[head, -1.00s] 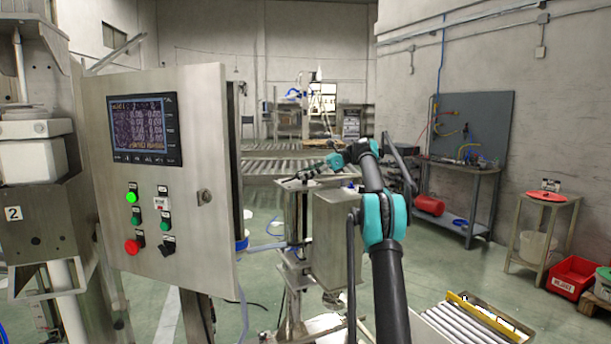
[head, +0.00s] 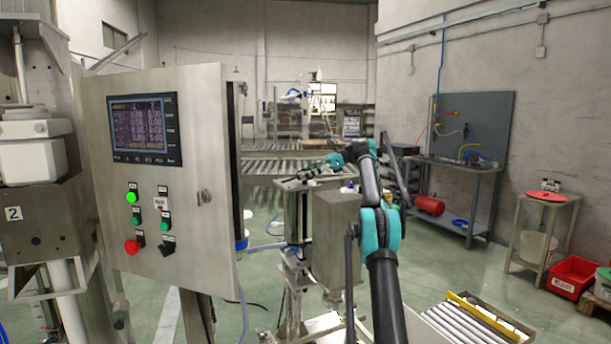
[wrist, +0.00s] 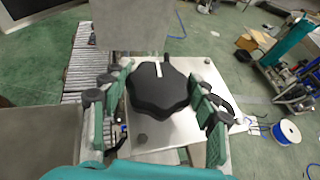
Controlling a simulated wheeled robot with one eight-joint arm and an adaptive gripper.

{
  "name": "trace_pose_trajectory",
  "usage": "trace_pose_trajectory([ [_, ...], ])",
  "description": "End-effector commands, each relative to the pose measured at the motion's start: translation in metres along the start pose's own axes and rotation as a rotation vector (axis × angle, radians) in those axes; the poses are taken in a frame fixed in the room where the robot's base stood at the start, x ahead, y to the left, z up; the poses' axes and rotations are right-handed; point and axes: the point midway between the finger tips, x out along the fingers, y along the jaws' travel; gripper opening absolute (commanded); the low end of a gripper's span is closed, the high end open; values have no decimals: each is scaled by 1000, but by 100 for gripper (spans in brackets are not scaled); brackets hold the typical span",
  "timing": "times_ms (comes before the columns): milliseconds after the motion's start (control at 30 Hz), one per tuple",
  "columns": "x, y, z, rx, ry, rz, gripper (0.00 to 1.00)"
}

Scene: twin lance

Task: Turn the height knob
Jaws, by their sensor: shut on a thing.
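The height knob (wrist: 158,92) is a large black lobed knob with a white mark at its far edge, above a steel plate (wrist: 202,72) in the wrist view. My gripper (wrist: 160,76) has its green-padded fingers on either side of the knob and is shut on it. In the head view my gripper (head: 308,172) is small, at the top of a steel post (head: 295,215), beyond the control cabinet. The knob cannot be made out clearly there.
A steel control cabinet (head: 215,150) with a lit screen (head: 145,130) and buttons stands at left. A grey box (head: 337,240) stands close by my arm. A roller conveyor (head: 470,325) lies at lower right. A blue reel (wrist: 287,132) rests on the green floor.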

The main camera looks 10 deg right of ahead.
Motion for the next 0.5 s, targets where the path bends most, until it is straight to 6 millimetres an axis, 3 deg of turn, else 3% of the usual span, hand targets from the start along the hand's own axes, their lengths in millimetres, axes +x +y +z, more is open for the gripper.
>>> trace_pose_trajectory([
  [33,0,0,-1,0,2,2,62],
  [200,0,0,-1,0,1,2,81],
  [500,0,0,0,0,1,0,81],
])
